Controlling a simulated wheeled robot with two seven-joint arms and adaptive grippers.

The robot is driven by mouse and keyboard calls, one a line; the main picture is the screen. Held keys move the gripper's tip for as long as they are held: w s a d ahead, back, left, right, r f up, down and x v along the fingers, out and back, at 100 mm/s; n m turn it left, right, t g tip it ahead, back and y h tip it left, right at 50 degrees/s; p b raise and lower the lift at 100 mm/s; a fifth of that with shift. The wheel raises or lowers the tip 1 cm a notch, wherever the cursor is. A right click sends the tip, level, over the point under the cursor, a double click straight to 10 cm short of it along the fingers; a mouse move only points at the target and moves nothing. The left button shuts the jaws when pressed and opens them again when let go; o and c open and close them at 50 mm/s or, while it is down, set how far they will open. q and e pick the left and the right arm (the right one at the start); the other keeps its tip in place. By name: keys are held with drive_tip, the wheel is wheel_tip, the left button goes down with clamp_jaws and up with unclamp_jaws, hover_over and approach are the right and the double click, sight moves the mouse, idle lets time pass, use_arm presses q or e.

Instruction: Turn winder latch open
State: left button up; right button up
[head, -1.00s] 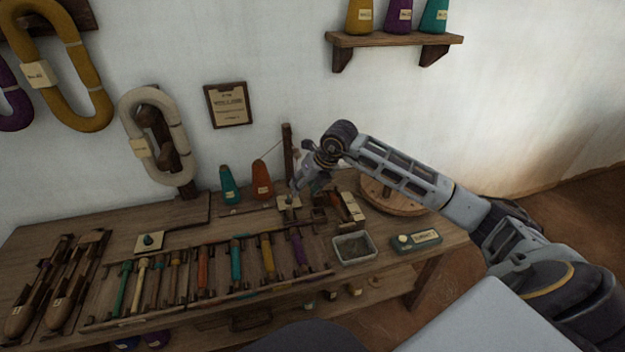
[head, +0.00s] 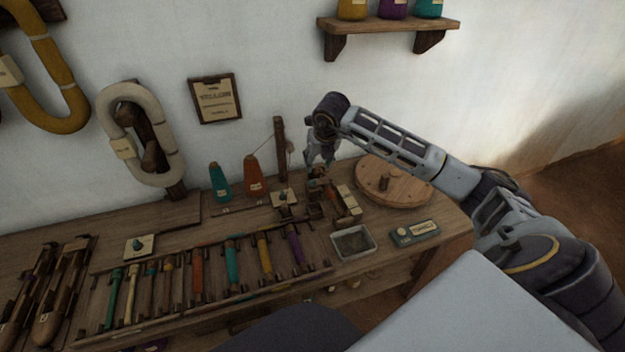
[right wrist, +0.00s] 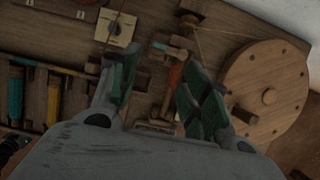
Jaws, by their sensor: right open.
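The winder stands at the back right of the bench, with a large round wooden wheel (head: 397,181), which also shows in the right wrist view (right wrist: 266,92). Left of the wheel are small wooden winder parts and an orange piece (right wrist: 175,76). I cannot make out for certain which small part is the latch. My right gripper (head: 318,163) is over these parts, pointing down. In the right wrist view its two green-padded fingers (right wrist: 155,95) are apart with nothing gripped; the orange piece lies below, between them. My left gripper is out of view.
A pale plate with a dark knob (head: 283,198) lies left of the winder. A wooden post (head: 280,150) and teal and orange cones (head: 254,178) stand behind. A grey tray (head: 353,243) and a green box (head: 415,234) are in front. Coloured bobbins fill a rack.

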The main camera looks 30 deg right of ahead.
sight(313, 181)
drive_tip(key=b+x, duration=0.1)
drive_tip(key=x, duration=1.1)
drive_tip(key=shift+w+f, duration=0.15)
drive_tip(key=shift+f, duration=0.05)
drive_tip(key=shift+w+f, duration=0.1)
drive_tip(key=shift+f, duration=0.15)
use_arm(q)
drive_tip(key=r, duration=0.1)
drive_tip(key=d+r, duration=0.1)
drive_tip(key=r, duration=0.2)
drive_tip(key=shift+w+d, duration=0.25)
use_arm(e)
drive_tip(key=shift+w+d+f, duration=0.1)
drive_tip(key=shift+f, duration=0.1)
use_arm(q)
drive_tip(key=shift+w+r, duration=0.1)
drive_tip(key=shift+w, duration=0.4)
use_arm(e)
drive_tip(key=c, duration=1)
